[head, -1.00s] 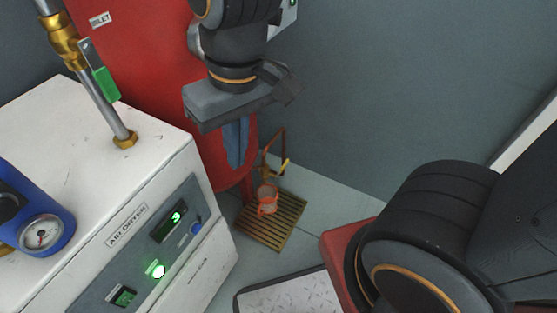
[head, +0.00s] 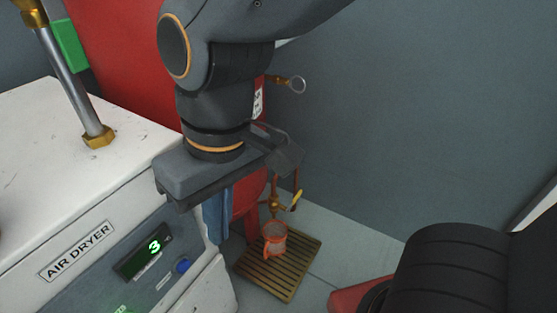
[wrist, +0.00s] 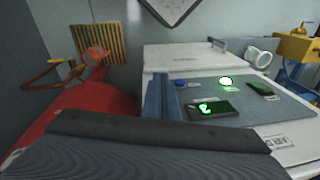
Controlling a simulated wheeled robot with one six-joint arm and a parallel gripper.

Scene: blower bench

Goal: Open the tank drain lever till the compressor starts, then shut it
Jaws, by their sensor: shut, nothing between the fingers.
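The drain lever (head: 296,200) is a small yellow handle on a brass valve (head: 275,204) with a copper pipe, low beside the red tank (head: 247,222). An orange cup (head: 274,240) stands below the valve on a slatted grate (head: 278,273). My gripper (head: 216,240) points down with its blue fingers shut and empty, left of the lever and apart from it, between dryer and tank. In the wrist view the shut fingers (wrist: 161,80) show in front of the dryer panel.
The white air dryer (head: 95,175) stands close left of my gripper, its display (head: 143,252) lit green with a 3. A ring pull (head: 296,85) sits higher on the tank's right side. Grey walls stand behind; some floor right of the grate is clear.

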